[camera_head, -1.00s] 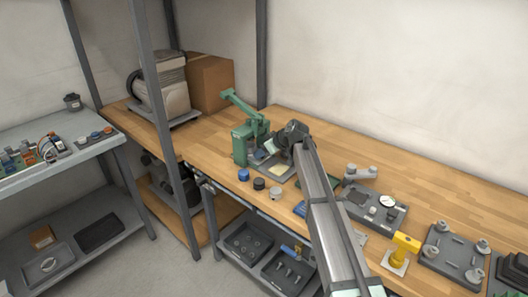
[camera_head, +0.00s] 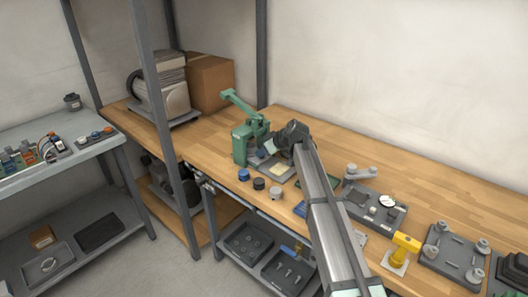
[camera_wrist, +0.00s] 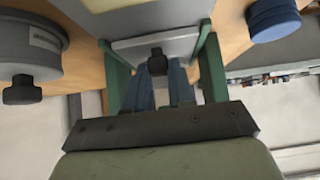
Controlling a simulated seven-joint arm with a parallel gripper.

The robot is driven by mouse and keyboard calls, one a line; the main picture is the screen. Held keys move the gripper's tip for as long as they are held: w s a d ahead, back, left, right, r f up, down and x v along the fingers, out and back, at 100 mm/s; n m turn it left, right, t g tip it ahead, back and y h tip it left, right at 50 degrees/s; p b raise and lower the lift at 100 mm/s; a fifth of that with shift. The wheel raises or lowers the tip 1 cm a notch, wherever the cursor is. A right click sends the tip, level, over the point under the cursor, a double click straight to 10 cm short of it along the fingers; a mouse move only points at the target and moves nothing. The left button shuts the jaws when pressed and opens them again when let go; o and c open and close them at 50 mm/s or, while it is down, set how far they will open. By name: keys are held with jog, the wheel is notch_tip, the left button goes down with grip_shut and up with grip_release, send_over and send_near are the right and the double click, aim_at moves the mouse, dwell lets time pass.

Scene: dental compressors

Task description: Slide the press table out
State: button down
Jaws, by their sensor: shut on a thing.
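The green press (camera_head: 240,143) stands on the wooden bench with its lever arm raised up and to the left. Its grey base, with a pale yellow pad (camera_head: 282,169), lies at its right. My gripper (camera_head: 270,147) reaches in from the right beside the press. In the wrist view, my gripper's two blue-grey fingers (camera_wrist: 163,88) are close together at a small black knob (camera_wrist: 157,63). The knob is at the edge of a light grey plate (camera_wrist: 150,45), which looks like the press table. Green uprights flank the fingers. The exact contact is partly hidden.
A blue cap (camera_head: 243,174), a dark cap (camera_head: 259,183) and a grey cap (camera_head: 276,193) stand near the bench's front edge. The bench behind my arm is mostly clear.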

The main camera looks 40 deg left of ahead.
jog(key=d, duration=1.1)
jog(key=shift+d, duration=0.2)
jog(key=c, duration=1.3)
grip_release()
jog(key=shift+d, duration=0.15)
jog(key=o, duration=0.3)
jog(key=shift+o, duration=0.2)
jog(key=v, duration=1.3)
jog(key=shift+d+r, duration=0.15)
jog(key=shift+r, duration=0.15)
jog(key=shift+w, duration=0.1)
